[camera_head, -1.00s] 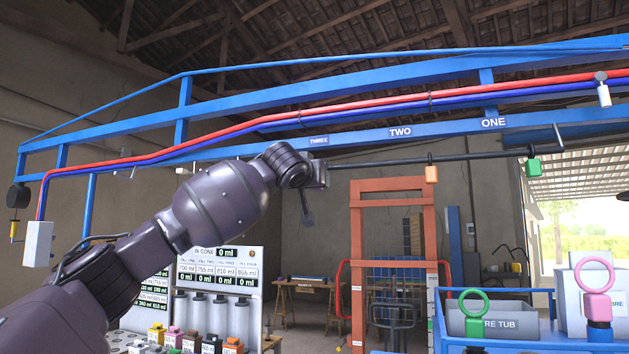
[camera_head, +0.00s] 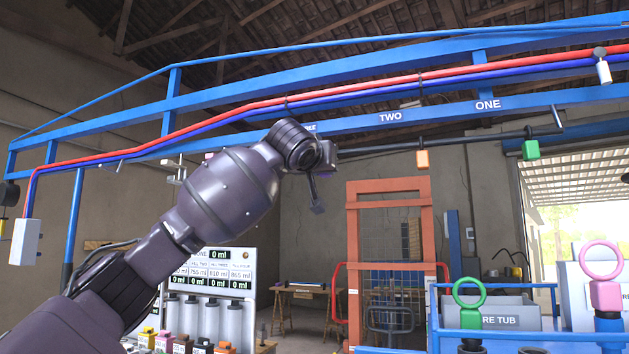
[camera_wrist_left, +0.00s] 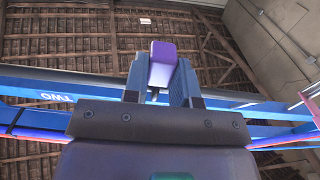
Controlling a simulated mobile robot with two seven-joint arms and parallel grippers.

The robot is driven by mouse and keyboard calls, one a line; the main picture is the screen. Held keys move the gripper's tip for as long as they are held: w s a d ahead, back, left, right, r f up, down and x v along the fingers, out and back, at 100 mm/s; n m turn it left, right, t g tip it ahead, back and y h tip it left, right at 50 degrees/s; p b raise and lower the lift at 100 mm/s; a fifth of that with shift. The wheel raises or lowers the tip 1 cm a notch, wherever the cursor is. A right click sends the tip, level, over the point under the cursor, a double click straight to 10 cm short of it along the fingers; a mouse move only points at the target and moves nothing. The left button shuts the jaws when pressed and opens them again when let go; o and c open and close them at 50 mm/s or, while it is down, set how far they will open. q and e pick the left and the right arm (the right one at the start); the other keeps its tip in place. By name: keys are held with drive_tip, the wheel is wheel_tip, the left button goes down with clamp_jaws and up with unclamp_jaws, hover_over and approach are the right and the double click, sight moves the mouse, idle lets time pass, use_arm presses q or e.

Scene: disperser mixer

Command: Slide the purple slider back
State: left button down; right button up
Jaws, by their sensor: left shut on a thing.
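The purple slider (camera_wrist_left: 163,62) shows in the left wrist view between the two fingers of my left gripper (camera_wrist_left: 162,85). The gripper is shut on it. In the head view my left gripper (camera_head: 328,156) is at the left part of the dark rail (camera_head: 465,141), under the blue beam near the partly hidden THREE label. My wrist hides the slider there. An orange slider (camera_head: 422,159) and a green slider (camera_head: 531,150) hang farther right on the same rail. My right gripper is not in view.
The blue beam (camera_head: 440,110) with red and blue hoses runs just above the rail. An orange frame (camera_head: 354,270) stands behind, below the rail. The rail is clear between my gripper and the orange slider.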

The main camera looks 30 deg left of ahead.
use_arm(q)
drive_tip(key=shift+s+d, duration=0.1)
drive_tip(key=shift+d, duration=0.5)
drive_tip(key=c, duration=1.2)
unclamp_jaws()
drive_tip(key=shift+o, duration=1.2)
drive_tip(key=shift+d, duration=0.15)
drive_tip(key=shift+o, duration=0.2)
drive_tip(key=b+v, duration=0.2)
drive_tip(key=v, duration=0.8)
drive_tip(key=shift+s+b, duration=0.3)
drive_tip(key=shift+b, duration=0.05)
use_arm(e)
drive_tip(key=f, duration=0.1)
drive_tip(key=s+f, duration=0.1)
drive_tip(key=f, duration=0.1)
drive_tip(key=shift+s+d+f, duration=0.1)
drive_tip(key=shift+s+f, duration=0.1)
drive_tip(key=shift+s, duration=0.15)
